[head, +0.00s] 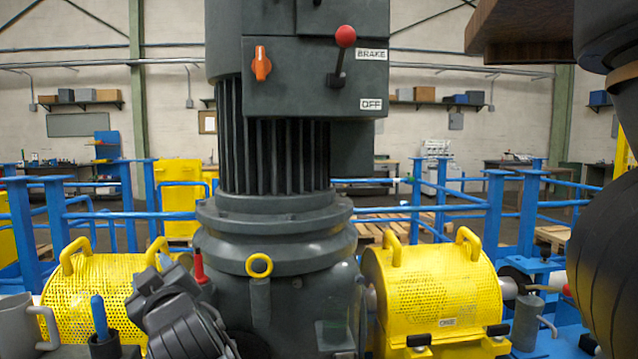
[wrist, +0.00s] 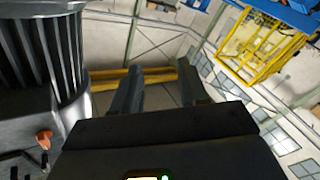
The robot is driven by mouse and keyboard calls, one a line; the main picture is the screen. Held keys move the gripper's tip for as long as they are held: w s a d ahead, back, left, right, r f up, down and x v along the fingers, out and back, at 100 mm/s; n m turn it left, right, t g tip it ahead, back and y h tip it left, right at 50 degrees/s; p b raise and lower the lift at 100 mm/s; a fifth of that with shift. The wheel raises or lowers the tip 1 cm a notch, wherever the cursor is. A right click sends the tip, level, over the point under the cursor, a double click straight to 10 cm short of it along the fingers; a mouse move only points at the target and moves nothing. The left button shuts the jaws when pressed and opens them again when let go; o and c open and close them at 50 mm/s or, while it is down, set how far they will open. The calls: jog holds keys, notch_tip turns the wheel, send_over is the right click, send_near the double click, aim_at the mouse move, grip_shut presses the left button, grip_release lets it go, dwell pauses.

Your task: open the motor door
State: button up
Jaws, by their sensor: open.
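The dark grey motor (head: 275,150) stands upright in the middle of the head view, with a finned body. A box on its front has a flat panel (head: 300,88) that looks like the door and lies flush. An orange handle (head: 261,63) is at the panel's upper left. In the wrist view the motor's fins (wrist: 35,45) are at the left, and the orange handle (wrist: 43,139) is at the lower left. My gripper (wrist: 159,70) is open and empty there, to the right of the motor and apart from the handle.
A red-knobbed lever (head: 345,37) sticks out beside the BRAKE and OFF labels. Yellow perforated guards (head: 90,285) and (head: 430,288) flank the motor base. Blue railings (head: 460,220) run behind. A dark jointed object (head: 180,315) is at the lower left.

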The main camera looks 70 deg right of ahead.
jog(key=d+r+m+g+h, duration=0.2)
jog(key=d+r, duration=0.3)
jog(key=r, duration=0.6)
jog(key=s+d+r+m+g+h, duration=0.1)
jog(key=d+r+m+g+h, duration=0.2)
jog(key=r, duration=0.8)
jog(key=d+r+m+g+h, duration=0.1)
jog(key=d+r+m+h, duration=0.1)
jog(key=d+r, duration=0.65)
jog(key=s+r+m+g+p, duration=0.1)
jog(key=s+r+m+g, duration=0.25)
jog(key=s+r, duration=1)
jog(key=s+r+m+g+p, duration=0.15)
jog(key=s+r+m, duration=0.25)
jog(key=s+r, duration=0.95)
jog(key=shift+g, duration=0.4)
jog(key=w+d+r, duration=0.1)
jog(key=w+d, duration=0.1)
jog(key=w+d+r+p, duration=0.1)
jog(key=w+d, duration=0.1)
jog(key=d, duration=0.1)
jog(key=w+d+r, duration=0.1)
jog(key=d+r, duration=0.1)
jog(key=shift+w+d+p, duration=0.25)
jog(key=shift+w+p, duration=0.15)
grip_shut()
